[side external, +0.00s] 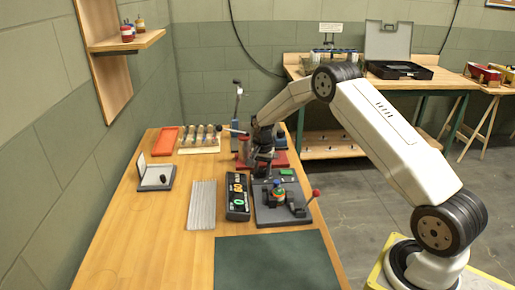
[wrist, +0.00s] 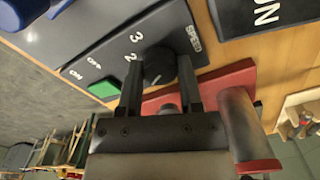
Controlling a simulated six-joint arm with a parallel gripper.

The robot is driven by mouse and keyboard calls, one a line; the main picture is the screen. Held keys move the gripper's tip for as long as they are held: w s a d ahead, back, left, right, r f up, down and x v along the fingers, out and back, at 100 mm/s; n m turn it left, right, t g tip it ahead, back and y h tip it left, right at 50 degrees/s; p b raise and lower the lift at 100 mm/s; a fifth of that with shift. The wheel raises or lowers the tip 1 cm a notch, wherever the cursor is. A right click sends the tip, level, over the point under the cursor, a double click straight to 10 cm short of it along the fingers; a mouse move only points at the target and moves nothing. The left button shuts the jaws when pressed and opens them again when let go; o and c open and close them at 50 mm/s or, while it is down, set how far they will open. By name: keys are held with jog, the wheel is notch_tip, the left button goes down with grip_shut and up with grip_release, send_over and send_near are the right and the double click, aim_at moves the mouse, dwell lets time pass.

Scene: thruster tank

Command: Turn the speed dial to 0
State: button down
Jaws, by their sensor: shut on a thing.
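The speed dial (wrist: 158,62) is a round dark knob on a grey control panel (wrist: 105,55), beside the white word SPEED and the numbers 3 and 2. My gripper (wrist: 159,74) has one finger on each side of the dial and is shut on it. A small pale mark shows on the dial's near side; the other numbers are hidden behind the fingers. In the side external view my gripper (side external: 262,168) points down at the far end of the panel (side external: 268,216), and it hides the dial there.
A red-based device (side external: 280,159) stands close behind my gripper. A dark green mat (side external: 275,262) lies clear in front.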

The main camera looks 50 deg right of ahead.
aim_at(263, 170)
jog(key=n, duration=0.9)
dwell(0.5)
jog(key=shift+c, duration=1.3)
grip_release()
jog(key=shift+r, duration=0.15)
jog(key=shift+r, duration=3.8)
